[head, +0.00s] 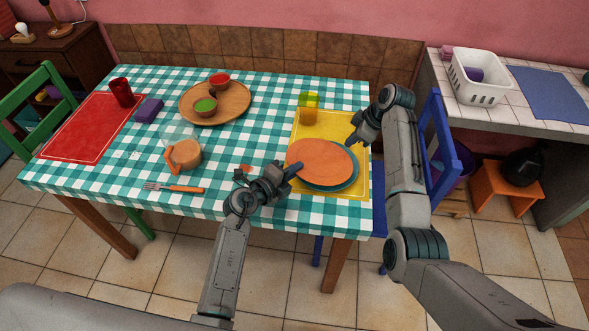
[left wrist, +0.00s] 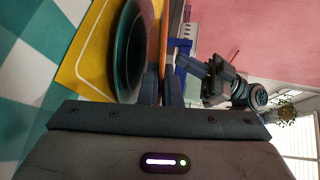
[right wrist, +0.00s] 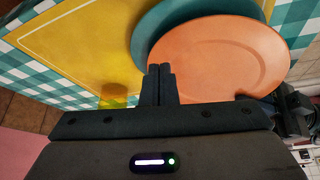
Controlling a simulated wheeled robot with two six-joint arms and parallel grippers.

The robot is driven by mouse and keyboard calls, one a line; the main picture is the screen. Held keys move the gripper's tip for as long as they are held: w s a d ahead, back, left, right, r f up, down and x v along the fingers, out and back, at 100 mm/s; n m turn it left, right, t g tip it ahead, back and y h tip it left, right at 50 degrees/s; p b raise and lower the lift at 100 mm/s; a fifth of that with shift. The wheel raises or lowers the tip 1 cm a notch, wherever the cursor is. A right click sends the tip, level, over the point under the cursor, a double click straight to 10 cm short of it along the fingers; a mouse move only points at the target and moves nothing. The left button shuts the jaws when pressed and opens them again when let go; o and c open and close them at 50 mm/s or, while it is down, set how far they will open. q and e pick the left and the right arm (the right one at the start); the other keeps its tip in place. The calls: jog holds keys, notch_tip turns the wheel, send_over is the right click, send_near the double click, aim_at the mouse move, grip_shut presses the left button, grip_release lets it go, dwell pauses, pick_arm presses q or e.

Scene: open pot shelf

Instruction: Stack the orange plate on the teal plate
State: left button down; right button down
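The orange plate (head: 320,160) is over the teal plate (head: 340,187), covering most of it in the head view. My left gripper (head: 294,168) is shut on the orange plate's left rim; the left wrist view shows the orange plate (left wrist: 164,45) edge-on at the fingers, with a gap from the teal plate (left wrist: 128,50). The teal plate lies on the yellow placemat (head: 332,127). My right gripper (head: 352,146) is beside the plates' far right side. Its fingers (right wrist: 158,85) are together and empty, near the orange plate (right wrist: 215,65).
A yellow-green cup (head: 309,104) stands on the placemat behind the plates. A round wooden tray (head: 236,104) with two small bowls, a glass mug (head: 184,150) and a fork (head: 175,188) are further left. A blue chair (head: 443,140) stands at the table's right edge.

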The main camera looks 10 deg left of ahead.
aim_at(327, 156)
pick_arm(q)
jog(key=shift+r, duration=0.1)
pick_arm(e)
jog(key=s+a+r+n, duration=0.1)
jog(key=s+a+r+n+g, duration=0.1)
jog(key=a, duration=0.1)
jog(key=s+a+r, duration=0.1)
jog(key=a, duration=0.1)
jog(key=shift+a+r+n+g+y, duration=0.2)
jog(key=shift+r+n+g+y, duration=0.1)
jog(key=shift+r+n+y, duration=0.1)
jog(key=shift+f, duration=2.45)
pick_arm(q)
jog(key=shift+f, duration=0.45)
pick_arm(e)
jog(key=shift+f, duration=0.8)
pick_arm(q)
jog(key=c, duration=0.9)
grip_release()
jog(key=shift+c, duration=0.2)
jog(key=shift+s, duration=0.15)
jog(key=shift+s+a, duration=0.95)
jog(key=shift+a, duration=0.1)
